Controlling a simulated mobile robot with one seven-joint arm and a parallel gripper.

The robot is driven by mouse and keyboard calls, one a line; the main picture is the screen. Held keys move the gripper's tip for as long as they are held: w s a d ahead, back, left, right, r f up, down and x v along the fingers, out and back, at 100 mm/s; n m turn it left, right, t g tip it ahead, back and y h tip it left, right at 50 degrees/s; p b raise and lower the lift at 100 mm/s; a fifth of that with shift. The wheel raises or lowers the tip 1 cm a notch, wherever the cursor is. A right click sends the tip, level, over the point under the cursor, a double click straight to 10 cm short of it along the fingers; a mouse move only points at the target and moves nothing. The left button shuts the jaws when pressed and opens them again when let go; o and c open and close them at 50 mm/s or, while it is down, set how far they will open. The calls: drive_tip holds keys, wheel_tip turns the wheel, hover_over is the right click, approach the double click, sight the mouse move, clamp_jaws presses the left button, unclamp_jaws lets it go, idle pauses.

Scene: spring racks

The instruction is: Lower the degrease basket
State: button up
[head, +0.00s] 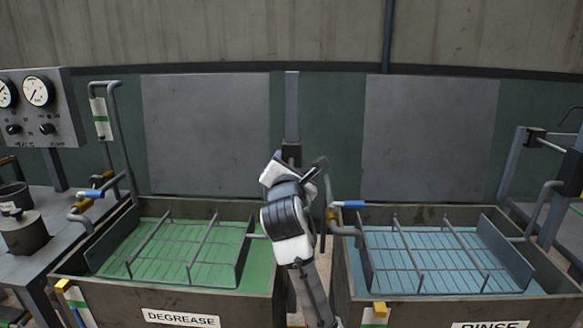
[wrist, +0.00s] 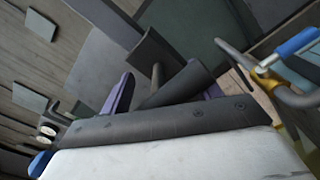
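The degrease basket (head: 241,262) is a grey wire rack in the left tank, labelled DEGREASE. Its bars show above the green liquid (head: 215,275). A grey upright post (head: 292,105) stands behind my arm between the tanks, with a dark block (head: 291,152) on it. My gripper (head: 293,165) is up at this block, in front of the post. In the wrist view its purple fingers (wrist: 160,92) stand apart. A dark bar and thin rod (wrist: 156,76) show between them, below a dark block (wrist: 155,50). Whether the fingers touch the bar is unclear.
The rinse tank (head: 345,285), with blue liquid and another rack, stands to the right. A pipe with a blue-handled valve (head: 350,204) rises close to the right of my arm. Another blue-handled valve (head: 90,194) and a gauge panel (head: 40,110) are at left.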

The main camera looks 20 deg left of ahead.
drive_tip(key=c, duration=0.4)
wheel_tip(320, 180, down, 17)
drive_tip(key=b, duration=1)
drive_tip(key=shift+a, duration=0.1)
drive_tip(key=o, duration=1.2)
drive_tip(key=shift+o, duration=0.2)
drive_tip(key=shift+r, duration=0.1)
drive_tip(key=b+v, duration=0.2)
drive_tip(key=v, duration=1.2)
drive_tip(key=shift+r, duration=0.2)
